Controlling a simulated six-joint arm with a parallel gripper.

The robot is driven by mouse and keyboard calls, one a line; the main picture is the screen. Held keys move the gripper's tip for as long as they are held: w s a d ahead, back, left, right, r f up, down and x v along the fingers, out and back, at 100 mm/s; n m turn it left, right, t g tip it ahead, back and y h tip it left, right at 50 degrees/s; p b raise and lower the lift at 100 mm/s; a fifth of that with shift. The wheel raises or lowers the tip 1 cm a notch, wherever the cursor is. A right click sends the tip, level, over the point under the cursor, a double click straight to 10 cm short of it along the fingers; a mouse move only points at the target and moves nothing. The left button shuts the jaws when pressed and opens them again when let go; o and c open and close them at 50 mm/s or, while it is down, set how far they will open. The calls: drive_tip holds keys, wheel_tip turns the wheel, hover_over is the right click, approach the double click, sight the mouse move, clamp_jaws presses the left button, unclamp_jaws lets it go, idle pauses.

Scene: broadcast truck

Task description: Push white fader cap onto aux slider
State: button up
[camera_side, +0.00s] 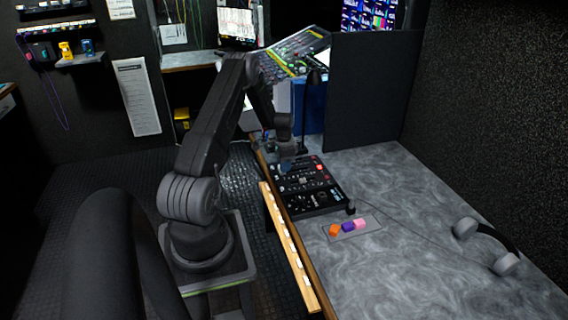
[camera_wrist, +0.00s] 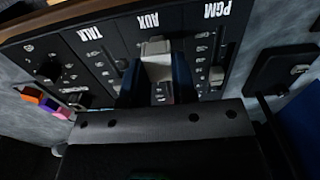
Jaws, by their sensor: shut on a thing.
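The white fader cap (camera_wrist: 156,62) is between the two blue fingers of my gripper (camera_wrist: 156,82) in the wrist view. My gripper is shut on it. The cap is over the column marked AUX (camera_wrist: 152,20) on the black mixer panel (camera_wrist: 105,30). The cap and fingers hide the aux slider's stem, and I cannot tell whether the cap touches it. A pale cap (camera_wrist: 216,75) sits on the PGM slider to the right. In the side view my gripper (camera_side: 287,163) is low over the far left part of the panel (camera_side: 322,208), and the white cap is too small to tell.
A headset (camera_side: 485,245) lies at right. A wooden rail (camera_side: 290,250) runs along the desk edge. The desk's middle right (camera_side: 420,190) is clear.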

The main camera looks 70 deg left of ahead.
drive_tip(key=shift+f, duration=0.95)
drive_tip(key=o, duration=1)
drive_tip(key=shift+c, duration=0.2)
wheel_tip(320, 180, up, 14)
